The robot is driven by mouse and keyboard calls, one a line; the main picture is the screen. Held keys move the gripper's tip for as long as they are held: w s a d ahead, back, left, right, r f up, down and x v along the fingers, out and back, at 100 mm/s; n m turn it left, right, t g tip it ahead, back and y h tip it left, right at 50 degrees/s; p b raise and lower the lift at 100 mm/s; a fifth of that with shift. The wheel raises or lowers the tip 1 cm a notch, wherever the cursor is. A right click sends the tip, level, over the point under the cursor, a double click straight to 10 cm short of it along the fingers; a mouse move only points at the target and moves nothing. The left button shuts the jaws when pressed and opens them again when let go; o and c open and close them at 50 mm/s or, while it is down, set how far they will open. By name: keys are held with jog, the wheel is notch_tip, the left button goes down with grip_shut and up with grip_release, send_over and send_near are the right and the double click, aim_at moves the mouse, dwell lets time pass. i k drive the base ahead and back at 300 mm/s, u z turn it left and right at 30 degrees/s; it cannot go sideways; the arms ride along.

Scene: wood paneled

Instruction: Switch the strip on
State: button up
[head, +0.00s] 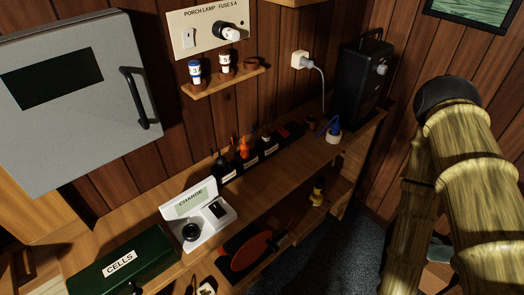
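A long black strip (257,158) lies along the back of the wooden bench, against the paneled wall. Small white labels, too small to read, run along its front. Dark, orange (244,148) and pale-topped pieces stand up from it. A dark reddish part (291,131) shows near its right end; I cannot tell whether this is a switch or its position. My gripper is not visible. Large jointed, bamboo-textured links, apparently my arm, fill the right side, apart from the strip.
A white CHARGE unit (185,211) and green CELLS box (122,262) stand at the front left. A grey cabinet (125,32) and PORCH LAMP panel (180,22) are above. A black speaker-like box (357,92) and blue-and-white item (333,133) stand right. Bare bench (290,163) lies before the strip.

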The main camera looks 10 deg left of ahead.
aim_at(281, 130)
jog(key=k, duration=1.35)
jog(key=u, duration=0.6)
jog(key=i, duration=1.15)
jog(key=z, duration=0.6)
